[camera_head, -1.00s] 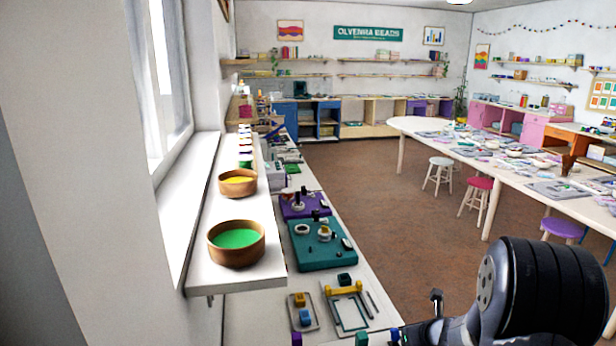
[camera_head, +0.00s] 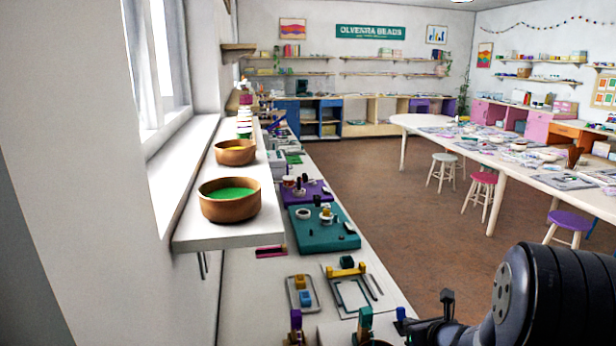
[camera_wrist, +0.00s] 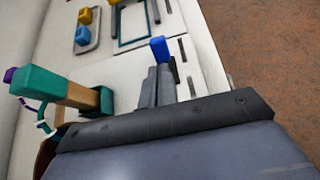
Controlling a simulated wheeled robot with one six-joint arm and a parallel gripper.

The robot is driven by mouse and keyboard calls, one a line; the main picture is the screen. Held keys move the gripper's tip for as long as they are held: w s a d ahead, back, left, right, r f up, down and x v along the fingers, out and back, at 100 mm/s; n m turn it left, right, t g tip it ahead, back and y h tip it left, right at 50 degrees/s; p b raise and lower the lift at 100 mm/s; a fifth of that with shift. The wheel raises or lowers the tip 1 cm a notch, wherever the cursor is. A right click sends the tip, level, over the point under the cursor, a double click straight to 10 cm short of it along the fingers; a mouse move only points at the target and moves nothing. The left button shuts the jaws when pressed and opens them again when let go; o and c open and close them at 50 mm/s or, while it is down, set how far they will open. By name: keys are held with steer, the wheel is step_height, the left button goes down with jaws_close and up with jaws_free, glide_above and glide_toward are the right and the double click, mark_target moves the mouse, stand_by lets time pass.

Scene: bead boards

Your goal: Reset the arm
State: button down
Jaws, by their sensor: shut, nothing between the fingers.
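My gripper (camera_wrist: 158,84) is shut and empty in the wrist view, its two dark fingers together above the white bench (camera_wrist: 118,62). A blue-topped piece (camera_wrist: 160,48) shows just beyond the fingertips; I cannot tell whether they touch it. In the head view my arm (camera_head: 550,295) comes in at the lower right and reaches low over the bench's near end. The fingers are hard to make out there.
A teal-topped upright piece (camera_wrist: 38,82) stands left of the gripper. A small tray (camera_head: 302,292) with yellow and blue blocks and a frame (camera_head: 352,288) lie beyond. A windowsill (camera_head: 215,238) with bowls juts out at left. The floor (camera_head: 400,220) right of the bench is open.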

steer(key=shift+s+d+f+t+b, duration=0.1)
steer(key=shift+s+f+t+b, duration=0.3)
steer(key=shift+b, duration=0.85)
steer(key=shift+s+d+f+t+b, duration=0.1)
steer(key=shift+f+t+b, duration=0.45)
steer(key=shift+b, duration=0.7)
steer(key=shift+s+d+f+b, duration=0.1)
steer(key=shift+f+b, duration=0.15)
steer(key=shift+b, duration=0.35)
steer(key=shift+s+t+b, duration=0.1)
steer(key=shift+t+b, duration=0.15)
steer(key=shift+b, duration=0.1)
steer(key=shift+r, duration=0.2)
